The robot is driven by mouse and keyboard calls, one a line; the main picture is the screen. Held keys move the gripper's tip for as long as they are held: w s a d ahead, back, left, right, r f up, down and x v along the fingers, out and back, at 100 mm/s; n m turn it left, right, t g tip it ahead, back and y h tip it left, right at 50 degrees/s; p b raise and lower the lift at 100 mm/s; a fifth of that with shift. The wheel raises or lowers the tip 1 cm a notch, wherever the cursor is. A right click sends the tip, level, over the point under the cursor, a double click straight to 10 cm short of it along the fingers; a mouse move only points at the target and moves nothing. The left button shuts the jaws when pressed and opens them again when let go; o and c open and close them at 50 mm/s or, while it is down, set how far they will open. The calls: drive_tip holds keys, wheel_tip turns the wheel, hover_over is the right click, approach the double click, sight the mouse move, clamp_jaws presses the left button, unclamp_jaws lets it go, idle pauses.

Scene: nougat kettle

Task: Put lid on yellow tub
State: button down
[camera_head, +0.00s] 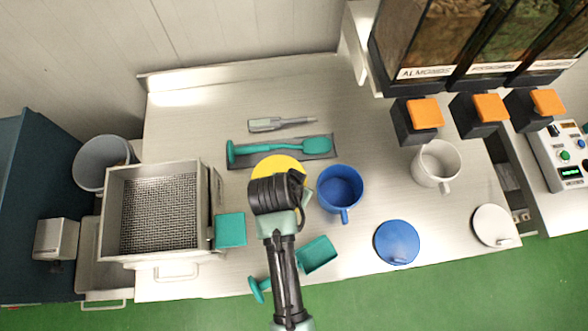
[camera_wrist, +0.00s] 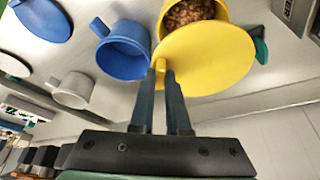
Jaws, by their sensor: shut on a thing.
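My gripper (camera_wrist: 162,85) is shut on the small handle of the yellow lid (camera_wrist: 208,58). The lid is a flat round disc, and its yellow surface also shows in the head view (camera_head: 277,165), partly behind my wrist. The yellow tub (camera_wrist: 222,8) is just beyond the lid in the wrist view, with brown lumpy contents showing through its open top. The lid overlaps part of the tub in that view. I cannot tell whether they touch. In the head view my wrist and the lid hide most or all of the tub.
A blue mug (camera_head: 341,190) stands close right of my gripper. A white mug (camera_head: 436,164), a blue lid (camera_head: 397,243) and a white lid (camera_head: 491,226) are farther right. Teal utensils lie behind and in front. A wire-mesh fryer basket (camera_head: 160,210) stands left. Dispensers (camera_head: 425,112) overhang the back right.

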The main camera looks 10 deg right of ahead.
drive_tip(key=shift+s+f+b, duration=0.1)
drive_tip(key=shift+f+b, duration=0.2)
drive_tip(key=shift+f, duration=0.2)
wheel_tip(320, 180, down, 6)
drive_tip(key=b, duration=0.5)
drive_tip(key=shift+w, duration=0.2)
drive_tip(key=shift+s+f+p, duration=0.1)
drive_tip(key=shift+p, duration=0.2)
idle(0.5)
drive_tip(key=shift+f, duration=0.45)
idle(1.1)
drive_tip(key=shift+c, duration=1.7)
unclamp_jaws()
